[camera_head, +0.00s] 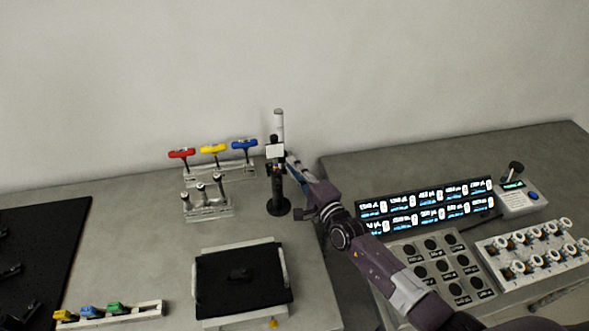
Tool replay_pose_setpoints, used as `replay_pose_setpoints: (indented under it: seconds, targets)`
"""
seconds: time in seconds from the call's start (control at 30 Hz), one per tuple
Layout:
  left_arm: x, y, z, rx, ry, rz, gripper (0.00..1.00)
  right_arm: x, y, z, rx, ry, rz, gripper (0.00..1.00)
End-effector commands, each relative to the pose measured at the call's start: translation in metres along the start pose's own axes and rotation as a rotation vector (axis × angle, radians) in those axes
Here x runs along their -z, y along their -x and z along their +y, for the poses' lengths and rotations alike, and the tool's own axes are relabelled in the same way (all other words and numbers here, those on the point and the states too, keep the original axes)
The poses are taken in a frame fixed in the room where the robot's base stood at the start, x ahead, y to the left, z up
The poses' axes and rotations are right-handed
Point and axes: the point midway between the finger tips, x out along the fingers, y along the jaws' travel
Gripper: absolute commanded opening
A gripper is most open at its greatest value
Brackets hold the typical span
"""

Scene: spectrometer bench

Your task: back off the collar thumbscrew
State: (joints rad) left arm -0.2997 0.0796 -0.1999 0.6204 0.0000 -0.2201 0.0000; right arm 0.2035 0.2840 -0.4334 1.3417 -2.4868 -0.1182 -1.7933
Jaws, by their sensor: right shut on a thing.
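A black post with a round foot stands upright near the right edge of the left bench (279,208). It carries a collar with a white block (276,151) and a pale cylinder (279,122) on top. My right gripper (290,163) reaches in from the lower right, with its fingertips at the right side of the collar. It is shut on a small part there, which the fingers hide; by its place it looks like the collar thumbscrew. My left gripper is not in view.
Red, yellow and blue T-handled tools (214,149) stand in a rack left of the post, with a smaller rack (208,210) in front. A black-topped platform (242,279) lies nearer. Display panels (427,205) and a knob board (435,265) fill the right bench.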

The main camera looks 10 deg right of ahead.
Motion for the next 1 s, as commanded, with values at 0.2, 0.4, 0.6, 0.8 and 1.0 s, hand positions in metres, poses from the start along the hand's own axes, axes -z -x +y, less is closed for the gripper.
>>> replay_pose_setpoints:
  seconds: [0.2,0.4,0.6,0.8,1.0]
  targets:
    - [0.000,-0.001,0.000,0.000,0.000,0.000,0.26,-0.001,0.000,0.000,0.001,0.006,-0.002,0.00]
    - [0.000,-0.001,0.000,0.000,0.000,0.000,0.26,-0.002,0.000,0.000,0.001,0.005,-0.002,0.00]
    - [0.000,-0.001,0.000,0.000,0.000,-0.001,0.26,-0.001,0.000,0.000,0.001,0.004,-0.002,0.29]
    - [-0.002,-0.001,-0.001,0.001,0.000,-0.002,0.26,-0.001,0.000,0.000,0.001,0.004,-0.001,0.29]
    - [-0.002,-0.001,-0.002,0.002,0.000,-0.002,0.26,-0.001,0.013,0.002,0.000,0.003,-0.001,0.29]
